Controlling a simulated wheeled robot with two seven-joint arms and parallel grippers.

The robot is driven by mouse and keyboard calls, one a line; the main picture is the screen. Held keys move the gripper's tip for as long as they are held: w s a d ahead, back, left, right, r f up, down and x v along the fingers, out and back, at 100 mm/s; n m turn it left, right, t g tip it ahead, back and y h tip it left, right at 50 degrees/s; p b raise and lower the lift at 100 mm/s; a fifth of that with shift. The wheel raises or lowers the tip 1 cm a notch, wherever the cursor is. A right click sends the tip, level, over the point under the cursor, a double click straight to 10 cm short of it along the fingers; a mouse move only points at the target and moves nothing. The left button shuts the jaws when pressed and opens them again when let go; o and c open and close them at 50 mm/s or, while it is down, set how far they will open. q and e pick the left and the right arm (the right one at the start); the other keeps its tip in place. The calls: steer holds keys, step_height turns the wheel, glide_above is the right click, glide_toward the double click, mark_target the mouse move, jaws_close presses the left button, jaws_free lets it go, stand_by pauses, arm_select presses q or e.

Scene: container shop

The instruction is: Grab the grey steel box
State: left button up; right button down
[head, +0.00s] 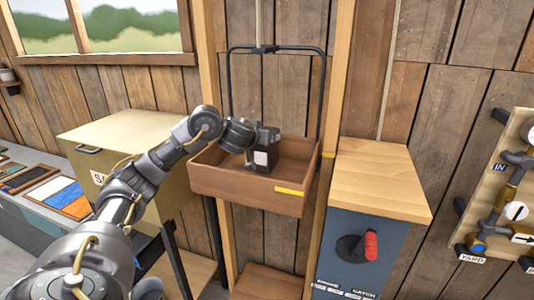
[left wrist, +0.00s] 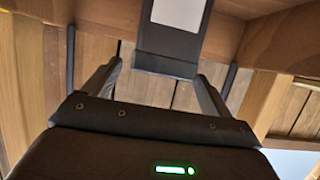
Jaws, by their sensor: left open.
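The grey steel box (left wrist: 167,46) is a dark block with a pale label, at the top of the left wrist view. In the head view its pale face (head: 261,158) shows inside the brown wooden tray (head: 235,190). My left gripper (left wrist: 158,78) is open, its two fingers apart on either side of the box's lower end. I cannot tell whether they touch it. In the head view the gripper reaches into the tray from the left, and its dark body and the box overlap, so the fingertips are hard to make out. My right gripper is not in view.
The tray hangs from a black frame (head: 321,95) between wooden posts. A tan cabinet (head: 125,130) stands left and a blue wood-topped cabinet (head: 375,180) with a red handle (head: 371,246) stands right. A pipe board (head: 505,190) is at far right.

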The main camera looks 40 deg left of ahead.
arm_select(q)
steer(key=shift+w+a+f, duration=0.1)
steer(key=shift+w+a, duration=0.05)
steer(key=x, duration=0.4)
steer(key=shift+w, duration=0.35)
steer(key=shift+w+f, duration=0.1)
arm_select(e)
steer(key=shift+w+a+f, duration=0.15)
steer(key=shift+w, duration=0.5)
arm_select(q)
steer(key=shift+c, duration=0.7)
steer(key=c, duration=0.7)
jaws_close()
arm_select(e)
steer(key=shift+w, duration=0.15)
